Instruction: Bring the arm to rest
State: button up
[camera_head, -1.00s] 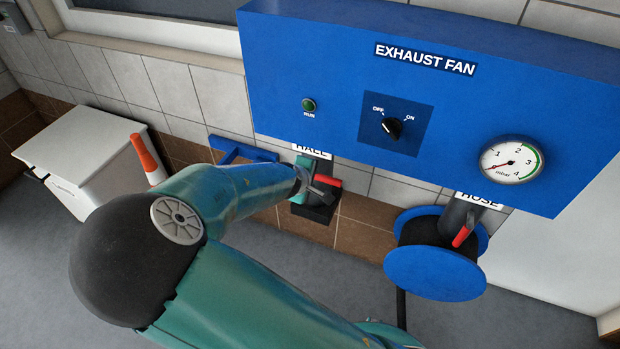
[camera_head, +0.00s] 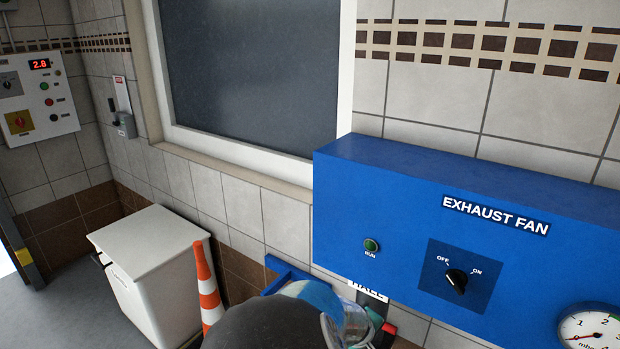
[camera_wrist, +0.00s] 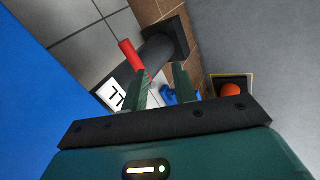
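My gripper (camera_wrist: 163,70) shows in the wrist view with its two green fingers apart and nothing held between them. A dark pipe (camera_wrist: 156,62) with a red lever (camera_wrist: 130,57) and a white label (camera_wrist: 112,94) lies just beyond the fingertips; I see no clear contact. In the head view my arm fills the bottom middle and mostly hides my gripper. The HALL label (camera_head: 369,290) and a red lever end (camera_head: 389,328) show beside my arm, under the blue exhaust fan box (camera_head: 400,215). Its knob (camera_head: 456,280) points near OFF.
An orange and white cone (camera_head: 208,290) stands beside a white cabinet (camera_head: 150,265) on the left. A blue bracket (camera_head: 283,269) juts from the wall behind my arm. A gauge (camera_head: 588,328) is at the right. A control panel (camera_head: 38,95) hangs far left. Grey floor lies at lower left.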

jog(key=s+d+r+m+y, duration=0.1)
jog(key=s+r+m+y, duration=0.2)
jog(key=s+r+m, duration=0.5)
jog(key=s+r, duration=1.3)
jog(key=r, duration=0.3)
jog(key=shift+s+m+y, duration=0.3)
jog(key=shift+y, duration=0.1)
dwell(0.6)
